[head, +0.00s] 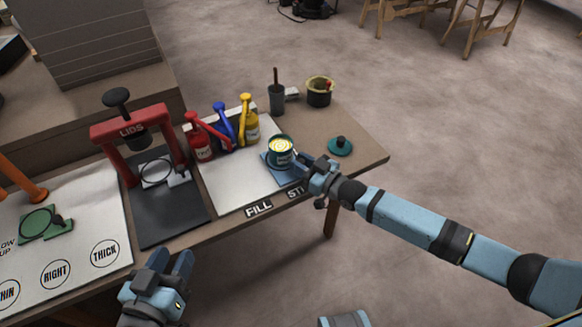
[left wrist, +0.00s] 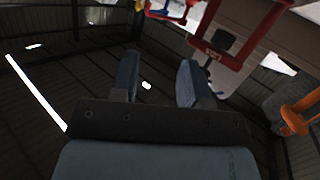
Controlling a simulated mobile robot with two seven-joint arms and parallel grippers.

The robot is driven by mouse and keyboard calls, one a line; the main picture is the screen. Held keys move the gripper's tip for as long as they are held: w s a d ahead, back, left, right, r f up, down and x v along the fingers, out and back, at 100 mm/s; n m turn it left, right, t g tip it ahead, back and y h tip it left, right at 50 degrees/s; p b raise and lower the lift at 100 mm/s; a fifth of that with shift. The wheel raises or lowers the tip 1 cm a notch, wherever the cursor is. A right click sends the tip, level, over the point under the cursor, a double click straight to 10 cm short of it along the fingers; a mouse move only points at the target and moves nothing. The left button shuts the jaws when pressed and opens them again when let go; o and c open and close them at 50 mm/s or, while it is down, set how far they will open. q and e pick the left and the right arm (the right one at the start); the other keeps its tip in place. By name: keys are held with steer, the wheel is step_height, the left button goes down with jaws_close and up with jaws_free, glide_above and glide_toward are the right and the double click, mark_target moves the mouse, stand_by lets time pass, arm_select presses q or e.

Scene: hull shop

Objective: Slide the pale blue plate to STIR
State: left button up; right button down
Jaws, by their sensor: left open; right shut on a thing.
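My left gripper (head: 168,262) is open and empty in front of the table. Its two fingers (left wrist: 157,78) show apart in the left wrist view.
Red, blue and yellow pump bottles (head: 222,132) stand behind the board. A red LIDS press (head: 132,130) is to the left. A FILL label (head: 258,209) is on the front edge. A teal lid (head: 340,146), a grey cup (head: 276,99) and a dark pot (head: 319,92) stand right and behind.

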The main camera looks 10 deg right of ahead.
arm_select(q)
steer(key=shift+s+f, duration=0.1)
steer(key=shift+f, duration=0.05)
arm_select(e)
steer(key=shift+w+d, duration=0.1)
steer(key=shift+d, duration=0.15)
steer(key=c, duration=1)
jaws_free()
steer(key=shift+d, duration=0.1)
arm_select(q)
steer(key=shift+f, duration=0.1)
arm_select(e)
steer(key=shift+o, duration=0.2)
steer(key=shift+s, duration=0.25)
arm_select(q)
steer(key=f+g+p, duration=0.1)
steer(key=s+a+f+y+p, duration=0.1)
steer(key=f, duration=0.1)
steer(key=s+a+f+g+p, duration=0.1)
steer(key=shift+a+f+g+y, duration=0.2)
steer(key=shift+f+g+y, duration=0.1)
steer(key=shift+y, duration=0.1)
arm_select(e)
steer(key=v, duration=1.3)
steer(key=shift+s+d, duration=0.15)
